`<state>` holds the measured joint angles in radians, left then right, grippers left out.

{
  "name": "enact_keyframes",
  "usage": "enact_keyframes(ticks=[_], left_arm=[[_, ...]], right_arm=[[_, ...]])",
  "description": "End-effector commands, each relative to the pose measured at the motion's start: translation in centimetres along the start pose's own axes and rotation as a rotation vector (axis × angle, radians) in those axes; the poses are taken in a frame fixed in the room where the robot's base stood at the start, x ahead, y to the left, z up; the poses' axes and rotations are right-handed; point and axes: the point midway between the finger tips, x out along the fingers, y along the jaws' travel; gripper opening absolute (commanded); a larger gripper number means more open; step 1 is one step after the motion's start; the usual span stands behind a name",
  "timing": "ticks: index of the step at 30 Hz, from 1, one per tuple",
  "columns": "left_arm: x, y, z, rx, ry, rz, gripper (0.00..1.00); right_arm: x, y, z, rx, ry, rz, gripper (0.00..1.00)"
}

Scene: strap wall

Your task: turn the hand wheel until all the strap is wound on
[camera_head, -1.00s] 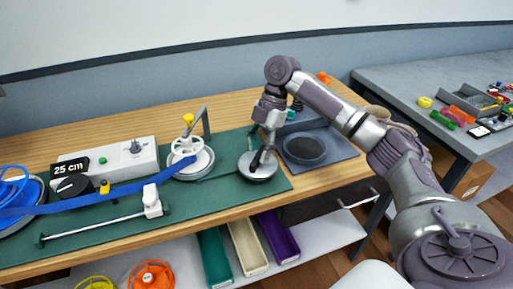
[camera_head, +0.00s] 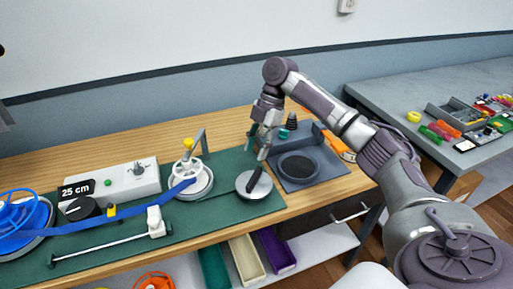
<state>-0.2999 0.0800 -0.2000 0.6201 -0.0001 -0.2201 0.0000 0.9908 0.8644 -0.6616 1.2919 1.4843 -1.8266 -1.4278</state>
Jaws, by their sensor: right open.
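The blue strap (camera_head: 130,211) runs from a blue reel (camera_head: 18,222) at the left across the green mat to a white spool (camera_head: 188,180) with a yellow knob. To the right of the spool, a round grey wheel (camera_head: 263,188) with a black upright handle (camera_head: 253,180) sits on the mat; I take it for the hand wheel. My right gripper (camera_head: 258,153) is open, just above the black handle and apart from it. Its fingers hold nothing. My left gripper is not in view.
A white control box (camera_head: 120,178) with a "25 cm" sign stands behind the strap. A white post with a rod (camera_head: 110,246) lies in front. A dark tray with a round pad (camera_head: 318,178) is right of the wheel. Another bench (camera_head: 400,90) stands at the right.

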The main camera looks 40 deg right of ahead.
Motion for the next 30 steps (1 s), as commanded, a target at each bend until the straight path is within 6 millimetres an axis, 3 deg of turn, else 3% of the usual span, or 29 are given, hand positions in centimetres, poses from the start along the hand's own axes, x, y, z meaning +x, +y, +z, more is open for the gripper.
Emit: enact_keyframes(ticks=[30], left_arm=[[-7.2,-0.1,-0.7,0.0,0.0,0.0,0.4]], right_arm=[[-7.4,1.6,-0.6,0.001,0.0,0.002,0.42]])
